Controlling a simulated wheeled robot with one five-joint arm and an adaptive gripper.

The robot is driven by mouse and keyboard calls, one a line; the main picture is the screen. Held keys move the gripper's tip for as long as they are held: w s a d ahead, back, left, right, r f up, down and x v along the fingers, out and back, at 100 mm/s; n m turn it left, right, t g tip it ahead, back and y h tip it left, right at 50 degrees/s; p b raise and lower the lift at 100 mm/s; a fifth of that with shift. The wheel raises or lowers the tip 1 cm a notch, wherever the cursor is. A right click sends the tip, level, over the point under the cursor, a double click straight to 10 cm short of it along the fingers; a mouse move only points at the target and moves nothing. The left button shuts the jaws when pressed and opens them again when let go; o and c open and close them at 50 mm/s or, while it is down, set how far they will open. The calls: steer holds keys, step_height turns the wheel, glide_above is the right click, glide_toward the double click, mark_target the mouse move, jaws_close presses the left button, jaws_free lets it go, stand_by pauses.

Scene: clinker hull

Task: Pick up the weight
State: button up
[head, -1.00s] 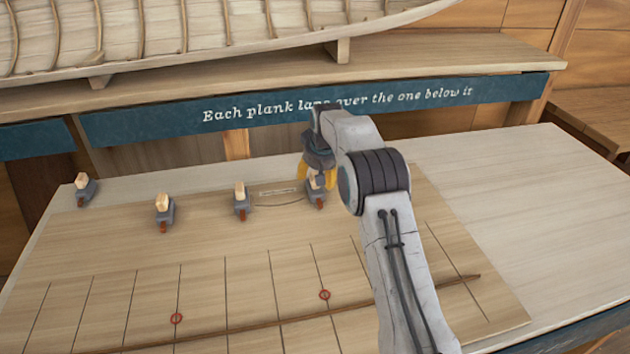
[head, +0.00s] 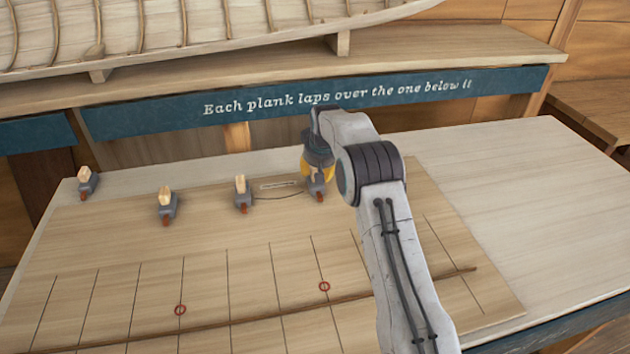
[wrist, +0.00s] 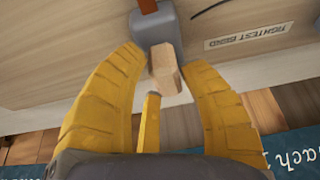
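The weight (head: 319,192) is a small grey block with a pale wooden handle and a reddish-brown tip, on the plank board. My gripper (head: 317,170) is directly over it and partly hides it. In the wrist view the grey body (wrist: 158,24) lies at the top, with the wooden handle (wrist: 165,68) pointing toward me. My yellow fingers (wrist: 163,62) are spread on both sides of the handle, with a thinner yellow finger below it. The fingers look open; whether any touches the handle I cannot tell.
Three similar weights stand to the left: near (head: 242,195), middle (head: 167,207) and far left (head: 88,182). A curved line and a small label (wrist: 249,35) mark the board beside the weight. A long thin batten (head: 260,322) crosses the front. The table's right side (head: 490,190) is clear.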

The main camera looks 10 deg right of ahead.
jaws_close()
steer(key=shift+w+r, duration=0.2)
steer(key=shift+r, duration=0.45)
step_height(320, 180, up, 8)
steer(key=shift+r, duration=0.1)
steer(key=shift+s+r, duration=0.1)
steer(key=shift+r, duration=0.25)
steer(key=shift+a, duration=0.1)
